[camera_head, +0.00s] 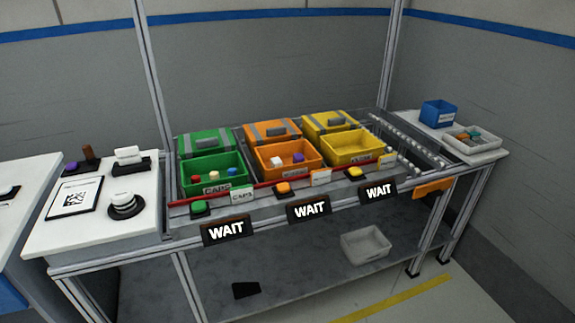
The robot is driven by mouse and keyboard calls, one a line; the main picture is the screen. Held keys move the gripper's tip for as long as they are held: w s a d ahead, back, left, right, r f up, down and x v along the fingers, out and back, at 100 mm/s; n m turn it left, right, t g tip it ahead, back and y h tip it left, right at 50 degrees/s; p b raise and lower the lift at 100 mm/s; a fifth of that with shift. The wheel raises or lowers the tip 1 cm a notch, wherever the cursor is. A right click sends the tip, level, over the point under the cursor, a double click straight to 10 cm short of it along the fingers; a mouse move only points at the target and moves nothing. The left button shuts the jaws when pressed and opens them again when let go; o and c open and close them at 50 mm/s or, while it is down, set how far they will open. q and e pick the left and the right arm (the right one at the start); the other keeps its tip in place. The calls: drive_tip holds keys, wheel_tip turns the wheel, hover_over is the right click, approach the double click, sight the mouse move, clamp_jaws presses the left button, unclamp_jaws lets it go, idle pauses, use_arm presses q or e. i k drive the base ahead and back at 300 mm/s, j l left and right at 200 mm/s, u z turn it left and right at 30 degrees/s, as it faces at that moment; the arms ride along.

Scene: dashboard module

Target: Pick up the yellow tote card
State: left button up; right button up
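The yellow tote (349,160) stands at the right end of a row of three totes on the rack and looks empty inside. A small pale card (388,159) stands at its front right corner, right of the yellow button (354,173); its print is too small to read. Similar white cards stand in front of the orange tote (320,177) and the green tote (241,195); the one by the green tote reads CAPS. Neither of my grippers is in view.
Three WAIT signs (310,209) hang along the rack's front edge, below a red rail. A green tote (210,182) and an orange tote (268,168) hold small parts. A side table (100,225) at left and a shelf with a blue bin (438,113) at right flank the rack.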

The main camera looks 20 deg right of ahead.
sight(386, 162)
drive_tip(key=z, duration=1.3)
